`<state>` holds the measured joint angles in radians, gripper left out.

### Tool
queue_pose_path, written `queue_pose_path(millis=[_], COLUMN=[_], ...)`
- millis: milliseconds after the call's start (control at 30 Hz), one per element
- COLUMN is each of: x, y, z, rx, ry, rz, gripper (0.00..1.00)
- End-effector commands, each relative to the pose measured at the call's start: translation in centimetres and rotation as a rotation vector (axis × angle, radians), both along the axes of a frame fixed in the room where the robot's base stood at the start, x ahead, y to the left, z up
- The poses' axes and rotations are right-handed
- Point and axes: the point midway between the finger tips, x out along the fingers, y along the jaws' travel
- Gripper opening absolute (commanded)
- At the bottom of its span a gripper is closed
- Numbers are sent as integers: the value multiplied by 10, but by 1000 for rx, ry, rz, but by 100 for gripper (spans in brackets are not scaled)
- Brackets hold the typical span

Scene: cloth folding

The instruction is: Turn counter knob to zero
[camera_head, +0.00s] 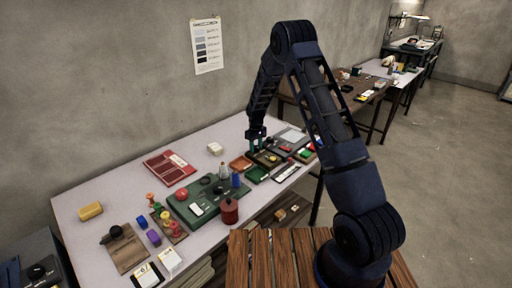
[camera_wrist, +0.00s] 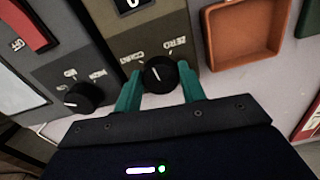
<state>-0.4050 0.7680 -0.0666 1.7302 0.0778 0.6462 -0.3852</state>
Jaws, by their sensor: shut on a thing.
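The counter is an olive-brown box; in the wrist view its panel (camera_wrist: 150,28) shows upside down with the labels COUNT and ZERO and part of a small digit window (camera_wrist: 130,4). Its round black knob (camera_wrist: 160,76) has a white line that points up and slightly left, roughly between the two labels. My gripper (camera_wrist: 159,84) has its two teal fingers on either side of the knob, shut on it. In the head view my gripper (camera_head: 255,146) reaches down over the counter (camera_head: 267,159). The knob is too small to make out there.
In the wrist view an orange-brown tray (camera_wrist: 245,34) lies right of the counter. Left of it stands a grey box with another black knob (camera_wrist: 84,97) and a red switch (camera_wrist: 30,22).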

Motion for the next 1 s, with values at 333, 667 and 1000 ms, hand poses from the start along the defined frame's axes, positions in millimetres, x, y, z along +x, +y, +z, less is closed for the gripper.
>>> queue_pose_path(millis=[333, 667, 1000], x=[0, 0, 0], y=[1, 3, 3], z=[1, 1, 1], rx=[0, 0, 0], ry=[-2, -2, -2], rz=[-326, -614, -802], gripper=[17, 17, 17])
